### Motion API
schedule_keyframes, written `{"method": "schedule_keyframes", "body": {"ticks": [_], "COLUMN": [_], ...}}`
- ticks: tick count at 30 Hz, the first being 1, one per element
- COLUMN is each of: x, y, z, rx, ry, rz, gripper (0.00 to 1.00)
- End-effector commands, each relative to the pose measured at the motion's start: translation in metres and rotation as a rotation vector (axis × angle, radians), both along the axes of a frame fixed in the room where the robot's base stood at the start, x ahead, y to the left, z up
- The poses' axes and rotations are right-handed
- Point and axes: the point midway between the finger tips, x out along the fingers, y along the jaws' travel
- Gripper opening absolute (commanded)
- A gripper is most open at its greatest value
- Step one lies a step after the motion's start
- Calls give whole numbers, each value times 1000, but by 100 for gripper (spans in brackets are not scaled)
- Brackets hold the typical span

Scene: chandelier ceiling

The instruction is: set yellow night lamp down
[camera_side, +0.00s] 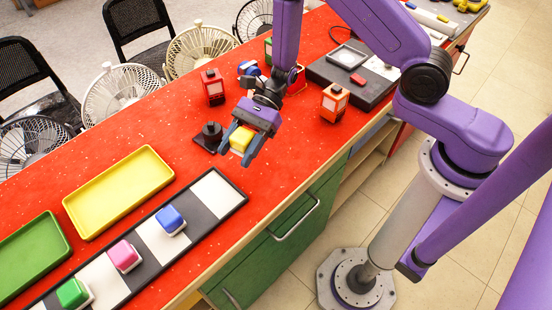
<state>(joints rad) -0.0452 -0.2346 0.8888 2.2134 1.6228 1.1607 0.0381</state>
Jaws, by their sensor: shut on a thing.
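My gripper (243,142) is shut on the yellow night lamp (241,138) and holds it over the red counter (262,195). The lamp's yellow top shows between the two fingers; I cannot tell its exact height above the counter. A long black and white strip (205,214) lies below and left of the gripper. On it stand a blue lamp (170,219), a pink lamp (124,256) and a green lamp (74,292), each on a white square. The white square at the strip's right end (216,192) is bare.
A yellow tray (118,192) and a green tray (30,255) lie left. A black stand (210,136) sits close left of my gripper. Red (213,88) and orange (334,102) lanterns stand behind and right. A dark panel (349,75) lies farther back. Chairs and fans line the far edge.

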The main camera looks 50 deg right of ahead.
Motion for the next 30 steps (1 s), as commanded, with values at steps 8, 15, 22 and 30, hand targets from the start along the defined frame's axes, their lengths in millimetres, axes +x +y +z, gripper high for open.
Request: {"method": "schedule_keyframes", "body": {"ticks": [8, 15, 22, 30], "x": [-19, -26, -27, -27], "y": [-69, -86, -86, -86], "z": [-6, -16, -44, -63], "rx": [9, 13, 13, 12], "ry": [6, 10, 11, 11], "rz": [138, 180, 182, 180], "gripper": [22, 22, 22, 22]}}
